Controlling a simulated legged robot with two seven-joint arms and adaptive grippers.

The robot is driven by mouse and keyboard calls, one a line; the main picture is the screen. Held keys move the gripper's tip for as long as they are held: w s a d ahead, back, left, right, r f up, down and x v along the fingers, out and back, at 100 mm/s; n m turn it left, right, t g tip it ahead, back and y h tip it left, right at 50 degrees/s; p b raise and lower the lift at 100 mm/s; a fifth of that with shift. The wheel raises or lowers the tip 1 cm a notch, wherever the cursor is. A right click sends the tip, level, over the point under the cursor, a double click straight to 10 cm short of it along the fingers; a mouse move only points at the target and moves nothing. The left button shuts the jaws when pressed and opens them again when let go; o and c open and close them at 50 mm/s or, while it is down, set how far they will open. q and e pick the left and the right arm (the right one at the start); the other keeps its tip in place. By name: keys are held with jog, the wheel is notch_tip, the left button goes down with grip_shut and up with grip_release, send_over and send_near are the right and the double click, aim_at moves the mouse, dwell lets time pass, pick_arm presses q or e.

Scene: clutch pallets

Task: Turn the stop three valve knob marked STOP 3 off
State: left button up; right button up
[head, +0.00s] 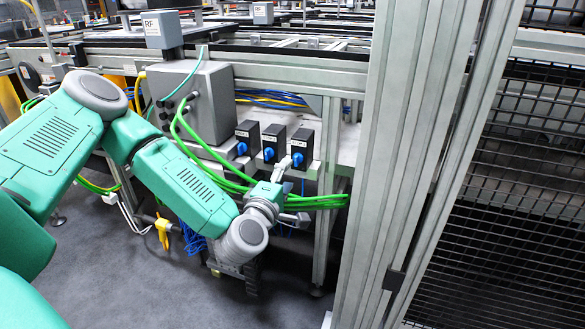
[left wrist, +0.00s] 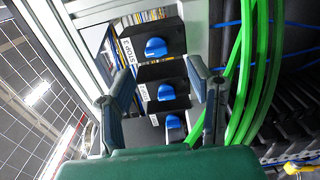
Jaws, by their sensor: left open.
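Three black valve boxes with blue knobs stand in a row on a grey ledge in the head view. The right-hand box (head: 300,145) has a white label too small to read there, and its blue knob (head: 297,159) faces me. In the left wrist view this appears to be the top box, with a sideways label starting STOP and a blue knob (left wrist: 155,47). My left gripper (head: 291,191) is open, its fingers in front of and below the right-hand knob. In the wrist view its fingertips (left wrist: 160,72) spread on either side of the knob row, apparently empty.
The middle knob (head: 268,154) and left knob (head: 242,149) are close beside it. Green cables (head: 315,202) run below the boxes, close to my gripper. A thick aluminium post (head: 405,150) and black mesh fence (head: 510,200) stand to the right. A grey box (head: 195,95) is left.

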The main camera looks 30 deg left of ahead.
pick_arm(q)
jog(key=v, duration=0.6)
jog(key=shift+s+f, duration=0.15)
jog(key=s+d+f+m+g+h, duration=0.3)
jog(key=s+d+f+m+h, duration=0.1)
jog(key=d+f+m, duration=0.3)
jog(key=s+d+f+m+g+h, duration=0.4)
jog(key=d+f+m, duration=0.15)
jog(key=f, duration=0.25)
jog(key=s+f+m+g, duration=0.4)
jog(key=s+f+g, duration=0.15)
jog(key=s, duration=0.35)
jog(key=s+a+f+m+g+y+p, duration=0.1)
jog(key=s+a+m+g+y, duration=0.15)
jog(key=s, duration=0.25)
jog(key=s+a+f+m+g+y, duration=0.1)
jog(key=s+a+f+m+g, duration=0.15)
jog(key=s+a, duration=0.2)
notch_tip(320, 180, up, 16)
jog(key=p, duration=1.5)
jog(key=shift+d+f+t, duration=0.2)
jog(key=shift+d+t, duration=0.15)
